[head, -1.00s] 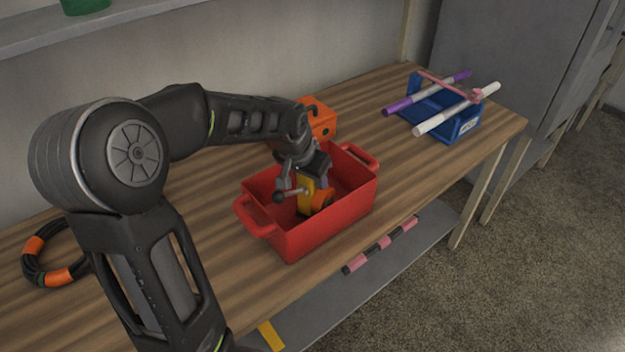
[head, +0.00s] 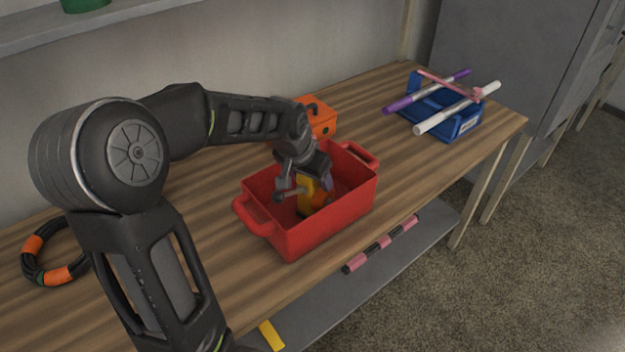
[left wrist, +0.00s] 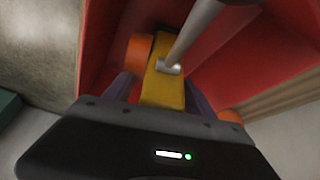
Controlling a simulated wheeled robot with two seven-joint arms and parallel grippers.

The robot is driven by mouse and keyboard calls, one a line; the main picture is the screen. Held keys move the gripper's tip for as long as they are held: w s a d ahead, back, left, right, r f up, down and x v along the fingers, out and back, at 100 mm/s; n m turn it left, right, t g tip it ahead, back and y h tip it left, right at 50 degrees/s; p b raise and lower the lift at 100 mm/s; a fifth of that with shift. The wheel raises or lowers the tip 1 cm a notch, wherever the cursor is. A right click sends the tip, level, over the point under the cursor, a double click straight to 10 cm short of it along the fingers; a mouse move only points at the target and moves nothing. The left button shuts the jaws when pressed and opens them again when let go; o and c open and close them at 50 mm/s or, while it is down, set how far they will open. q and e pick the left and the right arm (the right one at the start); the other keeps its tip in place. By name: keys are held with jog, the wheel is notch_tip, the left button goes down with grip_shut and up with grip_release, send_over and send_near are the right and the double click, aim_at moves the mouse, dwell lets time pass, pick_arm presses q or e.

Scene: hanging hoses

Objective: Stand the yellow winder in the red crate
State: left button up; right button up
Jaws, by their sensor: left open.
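The yellow winder (head: 309,199) is inside the red crate (head: 325,225), low between its walls and roughly upright. It has orange parts and a grey crank rod with a dark knob. In the left wrist view the yellow body (left wrist: 163,88) lies between the two fingers, with an orange part beside it and the rod across it. My left gripper (head: 314,182) reaches down into the crate from above and is open, its fingers on either side of the winder. Whether the winder's base touches the crate floor is hidden. My right gripper is not in view.
An orange box (head: 319,118) stands just behind the crate. A blue bin (head: 455,127) with purple and white rods across it is at the far right of the table. A black and orange hose ring (head: 34,262) lies at the left. A pink-black rod (head: 380,245) is on the lower shelf.

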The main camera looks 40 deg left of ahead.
pick_arm(q)
jog(key=v, duration=0.7)
jog(key=shift+s+r, duration=0.15)
jog(key=shift+r, duration=0.25)
jog(key=shift+r, duration=0.1)
